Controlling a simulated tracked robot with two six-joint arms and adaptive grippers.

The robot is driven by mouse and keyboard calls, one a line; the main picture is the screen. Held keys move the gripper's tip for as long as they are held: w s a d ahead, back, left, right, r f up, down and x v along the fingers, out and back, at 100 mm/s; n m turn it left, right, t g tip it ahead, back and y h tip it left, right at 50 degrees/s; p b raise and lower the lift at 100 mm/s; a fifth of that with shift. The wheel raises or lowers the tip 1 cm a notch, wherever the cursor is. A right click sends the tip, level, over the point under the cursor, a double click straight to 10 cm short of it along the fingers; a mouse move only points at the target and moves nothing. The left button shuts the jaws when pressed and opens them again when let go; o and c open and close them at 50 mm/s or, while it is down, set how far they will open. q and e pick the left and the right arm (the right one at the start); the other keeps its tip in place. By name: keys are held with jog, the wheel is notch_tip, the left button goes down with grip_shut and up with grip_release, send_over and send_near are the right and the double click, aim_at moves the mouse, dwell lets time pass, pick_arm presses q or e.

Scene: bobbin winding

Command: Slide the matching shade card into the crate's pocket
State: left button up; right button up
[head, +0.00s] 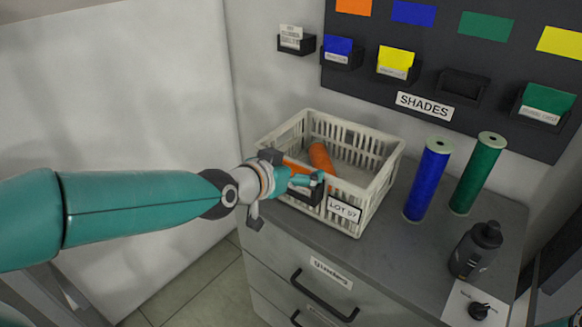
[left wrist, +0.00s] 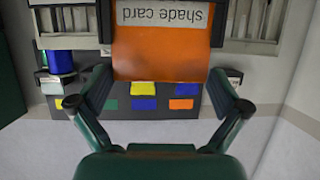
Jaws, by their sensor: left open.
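The orange shade card (left wrist: 160,50) fills the top of the left wrist view, its printed label upside down there. In the head view its orange edge (head: 296,166) shows at the crate's front, just above the dark pocket (head: 306,192). How deep it sits in the pocket is hidden by my gripper. The white slatted crate (head: 375,203) stands on the cabinet with an orange bobbin (head: 320,157) inside. My left gripper (head: 309,181) is open at the pocket, its fingers either side of the card in the wrist view.
Blue (head: 428,180) and green (head: 478,173) bobbins stand right of the crate, with a dark bottle (head: 476,250) nearer. Wall holders carry white (head: 291,33), blue (head: 338,46), yellow (head: 396,60) and green (head: 549,99) cards; one holder (head: 463,85) is empty.

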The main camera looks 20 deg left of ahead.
pick_arm(q)
jog(key=v, duration=1.2)
notch_tip(320, 180, down, 24)
jog(key=d+g, duration=0.2)
jog(key=g, duration=0.4)
jog(key=s+d+f+n+g, duration=0.2)
jog(key=s+f, duration=0.6)
jog(key=f, duration=0.4)
jog(key=s+d+f+n+g, duration=0.3)
jog(key=s+f, duration=0.4)
jog(key=f, duration=0.4)
jog(key=shift+s+d+f+n+g+p, duration=0.3)
jog(key=shift+s+f+g+p, duration=0.1)
jog(key=shift+g, duration=0.3)
